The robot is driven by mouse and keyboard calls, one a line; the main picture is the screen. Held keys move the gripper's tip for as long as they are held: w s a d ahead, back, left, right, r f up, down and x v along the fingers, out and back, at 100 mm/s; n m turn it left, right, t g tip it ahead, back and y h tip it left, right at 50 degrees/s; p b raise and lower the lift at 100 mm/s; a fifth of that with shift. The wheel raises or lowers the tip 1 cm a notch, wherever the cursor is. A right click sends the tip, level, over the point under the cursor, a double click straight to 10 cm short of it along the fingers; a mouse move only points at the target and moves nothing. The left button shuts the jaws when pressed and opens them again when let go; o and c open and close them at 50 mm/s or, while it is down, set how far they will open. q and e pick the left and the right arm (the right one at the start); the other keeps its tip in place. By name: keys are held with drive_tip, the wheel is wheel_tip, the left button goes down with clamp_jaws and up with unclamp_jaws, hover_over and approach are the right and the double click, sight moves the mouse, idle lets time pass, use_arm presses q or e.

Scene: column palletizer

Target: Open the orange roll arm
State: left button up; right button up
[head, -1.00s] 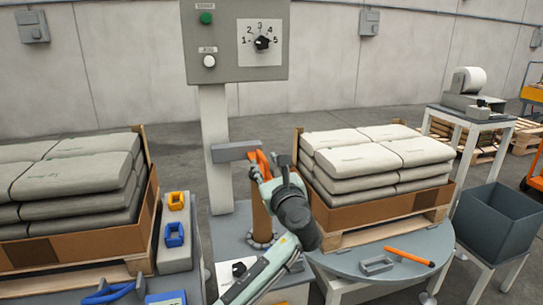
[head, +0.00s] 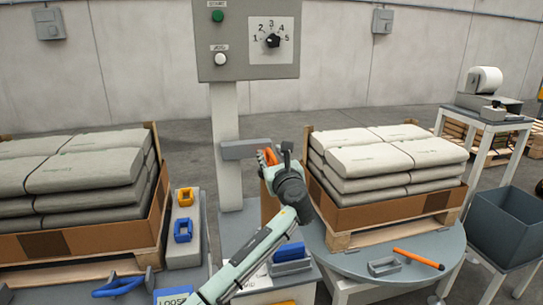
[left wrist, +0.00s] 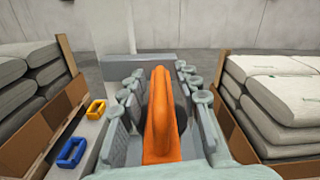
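The orange roll arm (left wrist: 160,120) stands upright in the middle of the left wrist view, with a dark round part behind it. In the head view only a bit of its orange top (head: 270,156) shows, as my gripper and wrist cover much of it. My left gripper (head: 268,160) is at the roll arm beneath the grey bar on the post. In the left wrist view its fingers (left wrist: 160,98) stand on either side of the orange arm, with gaps visible, so it looks open around it. My right gripper is not in view.
A grey control box (head: 245,40) with a dial tops the post. Bag-loaded pallets stand left (head: 80,180) and right (head: 385,170). A round table (head: 345,262) holds an orange-handled tool (head: 418,259) and a grey tray (head: 384,267). Blue (head: 183,231) and yellow (head: 185,197) holders sit at left.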

use_arm(q)
clamp_jaws()
drive_tip(key=shift+r, duration=0.15)
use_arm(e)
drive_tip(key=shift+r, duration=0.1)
